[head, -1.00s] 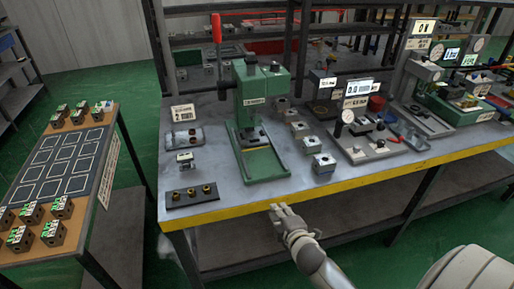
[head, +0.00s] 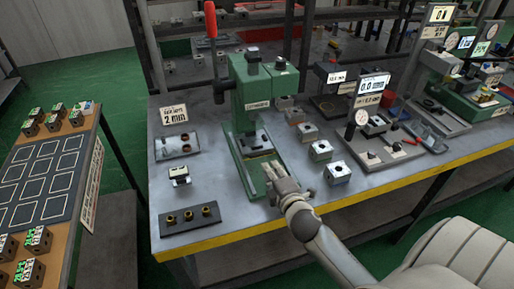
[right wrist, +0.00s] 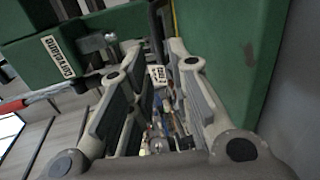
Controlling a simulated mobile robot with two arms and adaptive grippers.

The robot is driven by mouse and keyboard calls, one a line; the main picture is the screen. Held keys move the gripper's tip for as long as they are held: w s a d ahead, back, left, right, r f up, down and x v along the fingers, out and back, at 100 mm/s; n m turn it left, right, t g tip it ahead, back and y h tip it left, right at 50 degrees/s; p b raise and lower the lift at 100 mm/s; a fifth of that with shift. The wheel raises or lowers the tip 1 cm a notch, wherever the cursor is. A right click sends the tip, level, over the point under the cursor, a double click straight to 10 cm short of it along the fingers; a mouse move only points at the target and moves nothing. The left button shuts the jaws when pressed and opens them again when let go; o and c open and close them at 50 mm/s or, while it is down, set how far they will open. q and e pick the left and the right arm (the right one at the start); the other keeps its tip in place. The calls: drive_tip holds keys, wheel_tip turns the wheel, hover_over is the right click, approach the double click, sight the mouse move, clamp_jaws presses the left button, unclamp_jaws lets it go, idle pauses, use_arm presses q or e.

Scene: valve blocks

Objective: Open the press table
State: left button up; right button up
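The green press (head: 265,92) stands on the workbench, with a red-gripped lever (head: 210,20) raised at its left. The press table (head: 257,141), with a dark fixture on it, sits low in front of the column, above the green base (head: 242,168). My right gripper (head: 272,172) is over the front of this base, just in front of the table, and hides part of it. In the right wrist view its fingers (right wrist: 155,62) are apart with nothing held between them. Green press body (right wrist: 235,60) fills the right of that view. Whether a finger touches the press cannot be told.
Metal blocks (head: 337,172) stand close to the right of the press. A dark plate with brass fittings (head: 190,217) and a small block (head: 179,176) lie to its left. A gauge station (head: 375,148) stands farther right. The bench has a yellow front edge (head: 235,238).

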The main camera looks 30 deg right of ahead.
sight(261, 155)
drive_tip(key=shift+w+d+r, duration=0.1)
drive_tip(key=shift+w+d, duration=0.05)
drive_tip(key=shift+w, duration=0.4)
drive_tip(key=x, duration=0.2)
drive_tip(key=shift+w, duration=0.35)
drive_tip(key=x, duration=0.4)
drive_tip(key=shift+w+d+f, duration=0.1)
drive_tip(key=shift+w+f, duration=0.1)
drive_tip(key=shift+f, duration=0.05)
drive_tip(key=shift+x, duration=0.95)
use_arm(q)
drive_tip(key=shift+s+a+r, duration=0.1)
drive_tip(key=shift+s+r, duration=0.15)
drive_tip(key=shift+s, duration=0.1)
drive_tip(key=shift+s, duration=0.1)
drive_tip(key=shift+s, duration=0.25)
use_arm(e)
clamp_jaws()
